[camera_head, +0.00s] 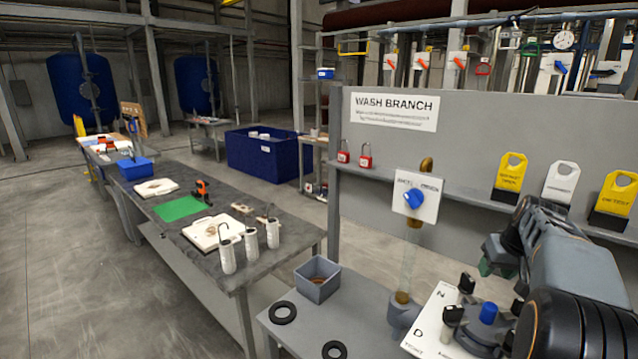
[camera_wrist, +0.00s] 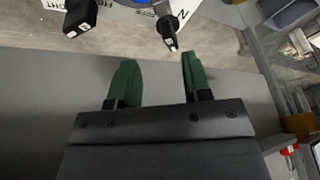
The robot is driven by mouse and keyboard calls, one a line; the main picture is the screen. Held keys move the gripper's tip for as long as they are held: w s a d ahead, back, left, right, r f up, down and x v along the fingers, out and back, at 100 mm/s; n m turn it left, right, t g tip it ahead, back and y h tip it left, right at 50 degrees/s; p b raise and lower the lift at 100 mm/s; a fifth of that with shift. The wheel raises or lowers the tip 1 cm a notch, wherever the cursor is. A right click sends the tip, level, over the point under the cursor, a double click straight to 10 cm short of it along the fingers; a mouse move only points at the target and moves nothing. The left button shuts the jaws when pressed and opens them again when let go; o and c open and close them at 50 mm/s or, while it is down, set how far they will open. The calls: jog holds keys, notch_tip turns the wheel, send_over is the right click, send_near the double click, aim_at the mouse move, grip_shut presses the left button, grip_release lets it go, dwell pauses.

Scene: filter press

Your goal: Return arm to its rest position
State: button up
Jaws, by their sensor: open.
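My arm (camera_head: 575,265) reaches in from the right edge of the head view, in front of the grey wash branch panel. My gripper (camera_wrist: 158,76) is open in the wrist view, with two green fingers apart and nothing between them. In the head view only a bit of dark green finger shows beside the arm. A white lettered plate (camera_head: 440,318) with black knobs and a blue knob (camera_head: 488,312) lies below the gripper. In the wrist view two black knobs (camera_wrist: 80,18) sit just beyond the fingertips, apart from them.
The panel carries a blue valve handle (camera_head: 414,199), red padlocks (camera_head: 365,155) and yellow (camera_head: 511,172) and white tags. A grey bin (camera_head: 318,278) and black rings (camera_head: 283,312) lie on the grey bench. A workbench (camera_head: 225,270) stands left; open floor lies beyond it.

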jog(key=s+a+f, duration=0.2)
jog(key=s+a, duration=0.4)
jog(key=a, duration=0.3)
jog(key=s+a+f+n, duration=0.1)
jog(key=s+a, duration=0.5)
jog(key=a, duration=0.2)
jog(key=s+a+f+n, duration=0.1)
jog(key=s+a+f, duration=0.1)
jog(key=s+a, duration=0.4)
jog(key=a, duration=0.3)
jog(key=shift+a+f, duration=0.3)
jog(key=shift+a, duration=0.05)
